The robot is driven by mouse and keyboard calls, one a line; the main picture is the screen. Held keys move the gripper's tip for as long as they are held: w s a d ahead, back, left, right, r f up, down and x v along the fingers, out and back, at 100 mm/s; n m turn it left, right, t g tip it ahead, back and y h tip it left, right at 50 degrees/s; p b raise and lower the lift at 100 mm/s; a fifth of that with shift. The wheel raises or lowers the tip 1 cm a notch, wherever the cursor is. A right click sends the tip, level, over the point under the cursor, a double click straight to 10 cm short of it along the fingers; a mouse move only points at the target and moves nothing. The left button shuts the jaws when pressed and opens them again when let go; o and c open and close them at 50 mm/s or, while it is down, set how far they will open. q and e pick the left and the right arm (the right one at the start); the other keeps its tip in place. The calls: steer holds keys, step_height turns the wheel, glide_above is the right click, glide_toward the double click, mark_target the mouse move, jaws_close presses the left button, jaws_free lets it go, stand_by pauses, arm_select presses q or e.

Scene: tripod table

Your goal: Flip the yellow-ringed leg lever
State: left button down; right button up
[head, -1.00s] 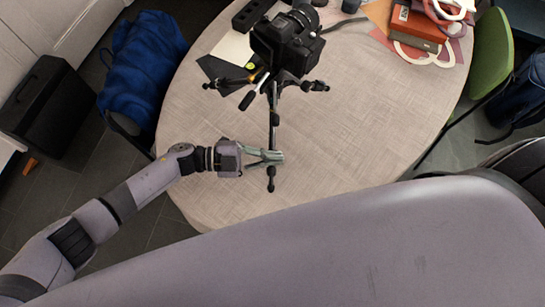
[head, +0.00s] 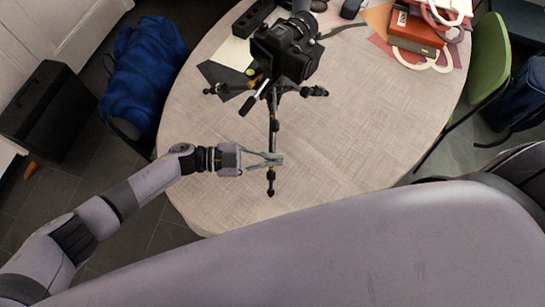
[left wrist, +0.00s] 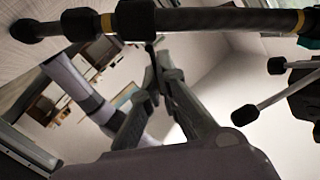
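A black tripod (head: 273,128) with a camera (head: 287,47) on top stands on the round table (head: 350,130). One leg points toward me and ends in a dark foot (head: 270,190). In the left wrist view, this black leg (left wrist: 215,20) crosses the top and carries yellow rings (left wrist: 107,22) beside its dark clamp parts. I cannot clearly pick out the lever. My left gripper (head: 281,158) reaches in from the left at the leg's lower part. Its fingertips (left wrist: 154,65) come together just below the leg, with nothing clearly held. My right gripper is not in view.
Red books (head: 416,28) and looped straps lie at the table's back right. A dark cloth or card (head: 225,80) lies near the tripod's left leg. A blue bag (head: 145,75) and green chair (head: 490,55) flank the table. The tabletop right of the tripod is clear.

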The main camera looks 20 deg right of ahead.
arm_select(q)
steer(key=c, duration=2.3)
jaws_free()
steer(key=shift+w+r, duration=0.1)
steer(key=shift+r, duration=0.05)
steer(key=shift+o, duration=0.8)
steer(key=v, duration=1.2)
